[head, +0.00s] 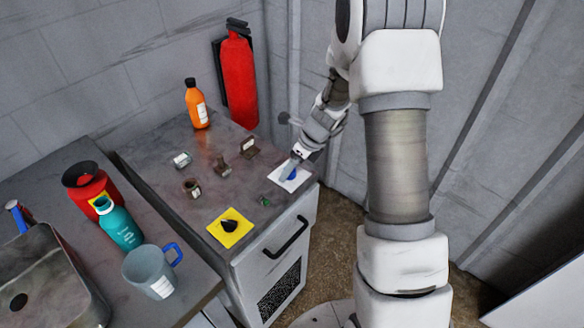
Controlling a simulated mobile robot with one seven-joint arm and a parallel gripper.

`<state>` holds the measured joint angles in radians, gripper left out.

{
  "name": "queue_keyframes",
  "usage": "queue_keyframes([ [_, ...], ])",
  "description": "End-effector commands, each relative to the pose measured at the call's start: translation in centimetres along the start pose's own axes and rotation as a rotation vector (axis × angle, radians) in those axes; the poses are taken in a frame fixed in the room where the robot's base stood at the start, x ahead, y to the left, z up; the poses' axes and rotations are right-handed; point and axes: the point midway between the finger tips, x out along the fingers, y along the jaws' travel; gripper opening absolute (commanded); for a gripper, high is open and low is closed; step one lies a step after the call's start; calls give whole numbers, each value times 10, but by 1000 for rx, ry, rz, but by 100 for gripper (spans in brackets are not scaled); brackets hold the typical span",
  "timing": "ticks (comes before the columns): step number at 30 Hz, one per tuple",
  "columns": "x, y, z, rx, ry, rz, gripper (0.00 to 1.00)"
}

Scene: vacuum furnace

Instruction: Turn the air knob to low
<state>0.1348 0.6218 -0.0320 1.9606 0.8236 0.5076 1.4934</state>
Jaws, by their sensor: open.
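A blue knob (293,174) sits on a white square plate (303,183) near the right edge of the furnace cabinet's top. A black knob (230,226) sits on a yellow square plate (241,237) near the front edge. No label is readable, so I cannot tell from the picture which one is the air knob or where its low mark lies. My gripper (289,168) is open and right at the blue knob, partly covering it. I cannot tell whether the fingers touch it.
Several small metal fittings (223,169) stand mid-cabinet, with an orange bottle (197,104) behind. A red extinguisher (240,80) hangs on the back wall. A handle (287,238) juts from the cabinet front. A teal bottle (121,228) and a mug (148,270) stand left.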

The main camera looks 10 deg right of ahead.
Motion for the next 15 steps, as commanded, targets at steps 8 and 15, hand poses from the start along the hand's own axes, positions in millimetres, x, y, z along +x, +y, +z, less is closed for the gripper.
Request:
queue_keyframes([
  [8,1,0,0,0,0,-1,74],
  [15,1,0,0,0,0,0,31],
])
